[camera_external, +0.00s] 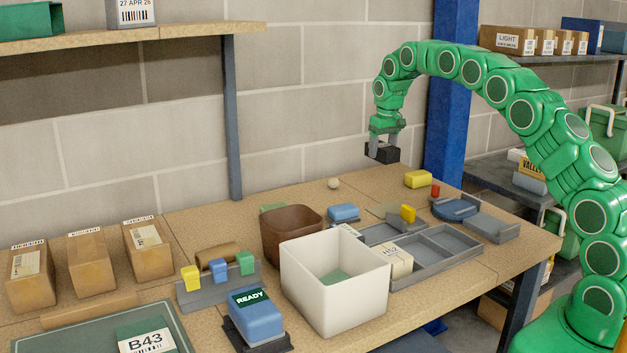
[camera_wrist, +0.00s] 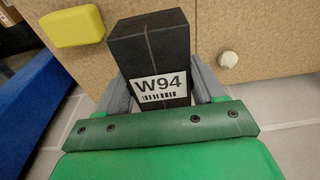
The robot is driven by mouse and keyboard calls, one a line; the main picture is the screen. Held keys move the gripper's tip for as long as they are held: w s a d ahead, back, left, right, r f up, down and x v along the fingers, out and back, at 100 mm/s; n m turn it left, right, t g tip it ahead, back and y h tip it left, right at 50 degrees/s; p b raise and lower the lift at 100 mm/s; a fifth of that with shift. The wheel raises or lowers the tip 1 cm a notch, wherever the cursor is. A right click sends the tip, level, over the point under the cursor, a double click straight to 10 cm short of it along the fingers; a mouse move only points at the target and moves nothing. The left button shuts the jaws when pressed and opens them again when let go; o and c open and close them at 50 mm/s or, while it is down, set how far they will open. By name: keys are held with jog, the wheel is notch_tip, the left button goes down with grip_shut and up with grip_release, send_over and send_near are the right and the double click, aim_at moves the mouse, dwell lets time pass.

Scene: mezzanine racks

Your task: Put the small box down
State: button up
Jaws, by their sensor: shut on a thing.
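The small box is black with a white label reading W94; it shows in the wrist view (camera_wrist: 148,50) and in the external view (camera_external: 382,153). My gripper (camera_external: 384,150) is shut on the box, with one grey finger on each side of it, as the wrist view (camera_wrist: 160,92) shows. The gripper points down and holds the box in the air above the back part of the wooden table (camera_external: 375,187). The box's underside is hidden.
A yellow block (camera_external: 418,179) and a small pale knob (camera_external: 333,183) lie near the table's back edge. A grey divided tray (camera_external: 435,250), a white bin (camera_external: 335,300) and a brown bin (camera_external: 290,232) stand in front. A blue post (camera_external: 452,100) rises behind the arm.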

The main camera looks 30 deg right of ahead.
jog(key=shift+w+f, duration=0.35)
jog(key=shift+w, duration=0.4)
jog(key=shift+w+f, duration=0.3)
jog(key=shift+w, duration=0.4)
send_over(365, 181)
jog(key=shift+s+f, duration=0.15)
jog(key=shift+f, duration=1.2)
jog(key=shift+s+f, duration=0.1)
jog(key=shift+f, duration=1.25)
jog(key=shift+w+f, duration=0.15)
jog(key=shift+f, duration=0.25)
jog(key=shift+f, duration=1.5)
jog(key=shift+f, duration=0.1)
jog(key=o, duration=1.2)
